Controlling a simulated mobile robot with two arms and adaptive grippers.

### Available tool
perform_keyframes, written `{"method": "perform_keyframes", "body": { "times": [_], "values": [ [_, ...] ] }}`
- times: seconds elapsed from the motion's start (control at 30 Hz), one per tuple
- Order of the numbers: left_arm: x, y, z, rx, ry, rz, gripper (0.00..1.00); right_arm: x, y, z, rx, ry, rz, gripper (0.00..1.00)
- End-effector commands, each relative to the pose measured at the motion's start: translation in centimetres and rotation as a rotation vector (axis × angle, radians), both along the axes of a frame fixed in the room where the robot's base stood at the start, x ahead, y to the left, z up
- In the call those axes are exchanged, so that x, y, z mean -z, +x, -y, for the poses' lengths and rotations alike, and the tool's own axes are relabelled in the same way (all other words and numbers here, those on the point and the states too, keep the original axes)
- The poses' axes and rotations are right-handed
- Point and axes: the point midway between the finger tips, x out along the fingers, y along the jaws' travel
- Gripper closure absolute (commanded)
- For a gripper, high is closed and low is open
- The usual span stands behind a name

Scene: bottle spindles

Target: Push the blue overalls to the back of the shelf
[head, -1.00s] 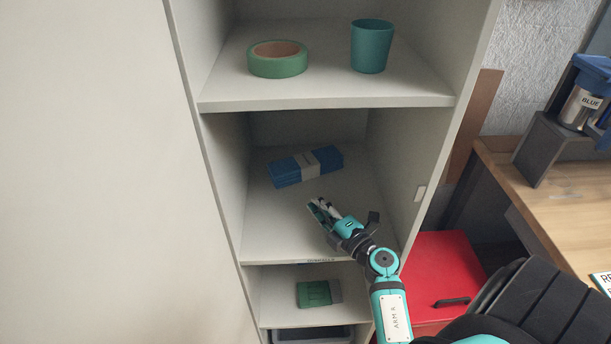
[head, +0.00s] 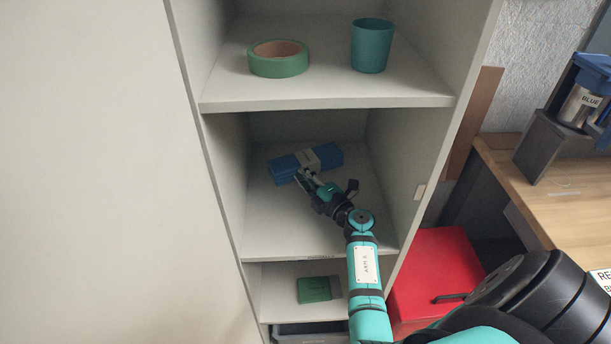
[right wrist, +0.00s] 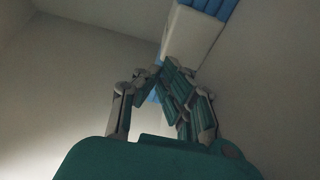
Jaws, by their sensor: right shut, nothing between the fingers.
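The folded blue overalls (head: 289,166) with a pale band around the middle lie on the middle shelf (head: 275,228), towards its back left. In the right wrist view the overalls' pale band (right wrist: 191,38) and blue ends show just beyond the fingers. My right gripper (head: 304,178) is shut and empty. Its fingertips are at the front side of the overalls; I cannot tell for certain whether they touch. The fingers hide part of the overalls. My left gripper is not in view.
The upper shelf holds a green tape roll (head: 278,58) and a teal cup (head: 372,45). A green folded cloth (head: 318,289) lies on the shelf below. The cabinet's right wall (head: 412,150) is close to my arm. A red box (head: 436,270) stands at the right.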

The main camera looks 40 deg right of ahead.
Motion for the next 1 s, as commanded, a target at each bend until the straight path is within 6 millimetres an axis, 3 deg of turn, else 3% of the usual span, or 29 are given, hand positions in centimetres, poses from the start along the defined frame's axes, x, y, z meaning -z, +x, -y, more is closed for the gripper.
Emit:
{"method": "perform_keyframes", "body": {
  "times": [0.13, 0.5, 1.0],
  "values": [
    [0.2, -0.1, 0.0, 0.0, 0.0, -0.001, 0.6, 0.0, 0.7, 0.6, -0.001, -0.002, 0.001, 1.0],
    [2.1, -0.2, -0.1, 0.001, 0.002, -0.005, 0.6, 0.2, 5.5, 5.3, 0.001, -0.001, -0.001, 1.0],
    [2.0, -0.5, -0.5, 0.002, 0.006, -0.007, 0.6, -0.5, 5.6, 5.6, 0.001, -0.001, -0.001, 1.0]
  ]
}}
